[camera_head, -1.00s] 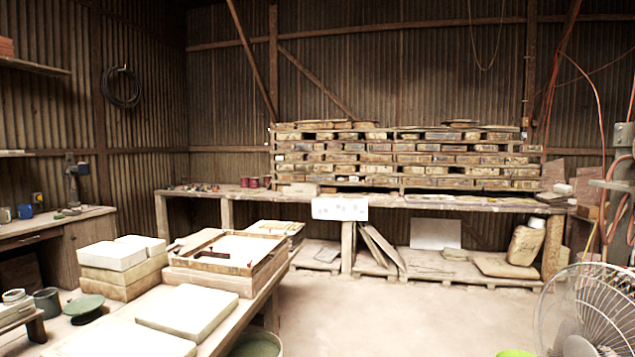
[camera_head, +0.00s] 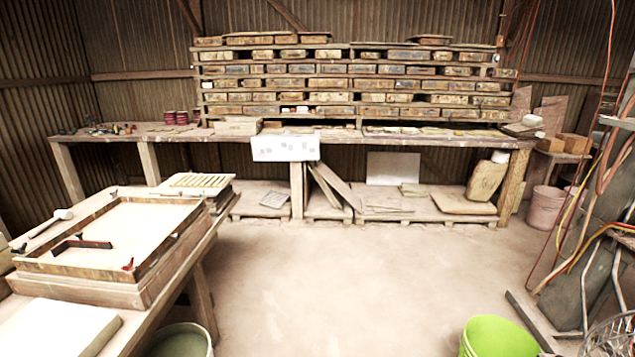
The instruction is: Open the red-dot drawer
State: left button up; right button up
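A wide rack of wooden drawers (camera_head: 352,83) stands on the long workbench (camera_head: 385,138) against the back wall. Its many drawer fronts are brown, in several stacked rows, and look mostly flush. The fronts are too small at this distance to make out a red dot for certain, so I cannot tell which drawer bears it. Neither of my grippers is in view.
A table with a framed tray (camera_head: 190,232) stands at left front. A lime-green bucket (camera_head: 497,338) and a grey-green bucket (camera_head: 180,342) stand near the front. Hoses (camera_head: 597,165) hang at right. The floor (camera_head: 350,275) between is clear.

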aim_at(268, 109)
jog(key=i+u, duration=0.1)
jog(key=i, duration=1.1)
jog(key=i+u, duration=0.15)
jog(key=i, duration=0.45)
jog(key=i+l+u, duration=0.1)
jog(key=i, duration=0.5)
jog(key=i+l, duration=0.2)
jog(key=i, duration=0.4)
jog(key=i+l+u, duration=0.15)
jog(key=i, duration=0.45)
